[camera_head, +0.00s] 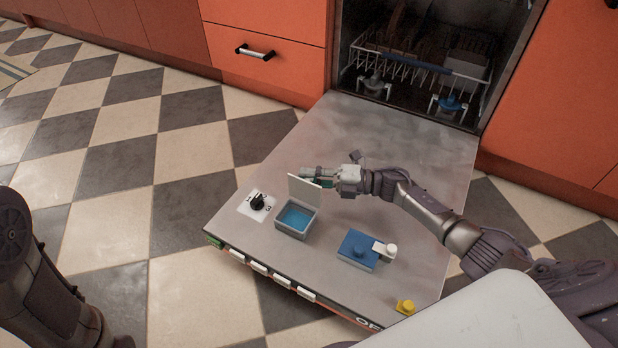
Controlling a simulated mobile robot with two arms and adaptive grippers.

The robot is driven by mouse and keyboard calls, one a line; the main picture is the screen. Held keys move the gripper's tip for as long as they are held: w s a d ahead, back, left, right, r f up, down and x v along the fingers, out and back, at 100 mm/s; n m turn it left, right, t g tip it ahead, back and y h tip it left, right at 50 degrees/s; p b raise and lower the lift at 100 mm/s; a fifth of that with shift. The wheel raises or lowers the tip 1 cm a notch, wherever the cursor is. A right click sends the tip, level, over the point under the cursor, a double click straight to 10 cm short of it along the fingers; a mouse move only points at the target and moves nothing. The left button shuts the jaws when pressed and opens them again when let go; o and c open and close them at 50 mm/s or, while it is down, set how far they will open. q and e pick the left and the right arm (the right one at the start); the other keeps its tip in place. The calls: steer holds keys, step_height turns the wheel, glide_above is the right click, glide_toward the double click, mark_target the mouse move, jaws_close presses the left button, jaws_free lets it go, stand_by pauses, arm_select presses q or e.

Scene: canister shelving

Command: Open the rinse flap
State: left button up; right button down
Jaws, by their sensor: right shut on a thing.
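The dishwasher door (390,135) lies lowered and flat. On it is a small grey box with blue inside (296,217). Its pale flap (304,191) stands raised, about upright, at the back edge of the box. My right gripper (313,177) is shut on the flap at its top edge, reaching in from the right. The fingertips are partly hidden by the flap. My left arm shows at the left edge, but its gripper is out of view.
A black dial (257,202) with numbers sits left of the box. A blue lid (357,249) with a white latch (385,249) lies to the right. A yellow knob (405,307) is near the front corner. A dish rack (420,72) is inside the dishwasher.

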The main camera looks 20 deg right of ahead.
steer(key=c, duration=1)
jaws_free()
steer(key=shift+d, duration=0.15)
steer(key=v, duration=1.2)
